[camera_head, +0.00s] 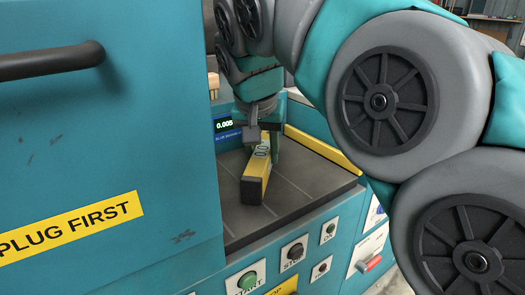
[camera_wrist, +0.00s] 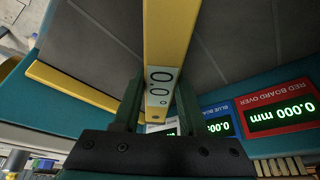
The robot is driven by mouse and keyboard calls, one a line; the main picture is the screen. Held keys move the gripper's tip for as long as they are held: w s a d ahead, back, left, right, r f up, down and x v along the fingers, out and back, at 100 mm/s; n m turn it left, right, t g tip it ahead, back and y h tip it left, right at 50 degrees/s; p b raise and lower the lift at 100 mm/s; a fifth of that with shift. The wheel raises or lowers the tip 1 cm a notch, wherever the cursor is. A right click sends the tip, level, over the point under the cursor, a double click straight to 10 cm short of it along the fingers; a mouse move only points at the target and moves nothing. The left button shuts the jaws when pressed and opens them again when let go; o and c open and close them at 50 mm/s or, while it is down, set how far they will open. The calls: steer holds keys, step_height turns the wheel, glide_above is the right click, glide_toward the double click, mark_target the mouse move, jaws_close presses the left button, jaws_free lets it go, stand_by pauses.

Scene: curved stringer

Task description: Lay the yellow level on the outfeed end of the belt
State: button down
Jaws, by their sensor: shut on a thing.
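The yellow level (camera_head: 255,180) has a dark end cap and is over the dark grey belt surface (camera_head: 308,178) in the head view. My gripper (camera_head: 262,138) is shut on it near its far end. In the wrist view the level (camera_wrist: 170,45) runs up the picture from between my two fingers (camera_wrist: 158,105), with a "0.0" display near them. The belt (camera_wrist: 95,45) shows on both sides of it. I cannot tell whether the level touches the belt or hangs just above it.
A yellow rail (camera_head: 322,150) edges the belt at the back right. The teal cabinet (camera_head: 110,130) with a black handle stands close on the left. Start and stop buttons (camera_head: 247,281) are on the front panel. Small displays (camera_wrist: 280,116) stand beside the belt.

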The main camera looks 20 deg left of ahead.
steer(key=shift+f+b, duration=0.35)
steer(key=shift+f, duration=0.2)
steer(key=shift+c, duration=1.8)
jaws_free()
steer(key=shift+r, duration=0.1)
steer(key=shift+v, duration=3.85)
